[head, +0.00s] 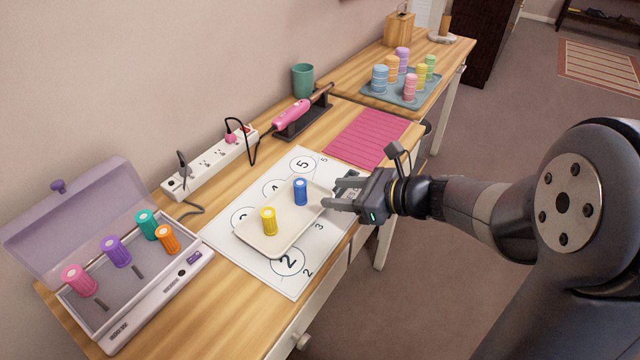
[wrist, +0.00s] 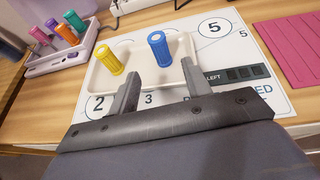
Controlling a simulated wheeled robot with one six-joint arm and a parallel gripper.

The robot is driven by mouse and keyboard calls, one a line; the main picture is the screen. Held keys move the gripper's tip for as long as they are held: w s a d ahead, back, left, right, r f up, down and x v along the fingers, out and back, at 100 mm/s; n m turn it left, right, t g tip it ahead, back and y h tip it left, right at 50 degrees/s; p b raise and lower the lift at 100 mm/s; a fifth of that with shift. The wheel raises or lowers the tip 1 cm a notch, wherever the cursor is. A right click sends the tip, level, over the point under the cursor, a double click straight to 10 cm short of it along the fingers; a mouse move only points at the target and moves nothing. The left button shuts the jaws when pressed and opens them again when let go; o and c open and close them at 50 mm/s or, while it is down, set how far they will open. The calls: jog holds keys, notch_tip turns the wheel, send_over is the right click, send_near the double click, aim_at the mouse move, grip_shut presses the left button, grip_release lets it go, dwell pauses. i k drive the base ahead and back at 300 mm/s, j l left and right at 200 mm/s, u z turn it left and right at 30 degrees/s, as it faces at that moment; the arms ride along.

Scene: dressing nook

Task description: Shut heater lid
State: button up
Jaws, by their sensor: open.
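The heater (head: 139,288) stands at the left end of the table. Its mauve lid (head: 70,215) is swung up and leans back, with a purple knob (head: 58,187) on it. A pink roller (head: 79,279), a purple roller (head: 116,251), a teal roller (head: 146,224) and an orange roller (head: 166,239) stand in the heater. My gripper (head: 340,196) is open and empty over the right edge of the cream tray, away from the heater. In the wrist view its fingers (wrist: 158,92) are apart, near the tray. The lid is not clearly seen there.
The cream tray (head: 283,241) holds a yellow roller (head: 268,222) and a blue roller (head: 300,191) on a numbered mat (head: 232,257). Behind are a power strip (head: 212,165) with cords, a pink curling iron (head: 291,113) and a green cup (head: 303,81). A pink mat (head: 367,138) lies farther right.

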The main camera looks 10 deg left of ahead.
aim_at(59, 185)
jog(key=u, duration=2.25)
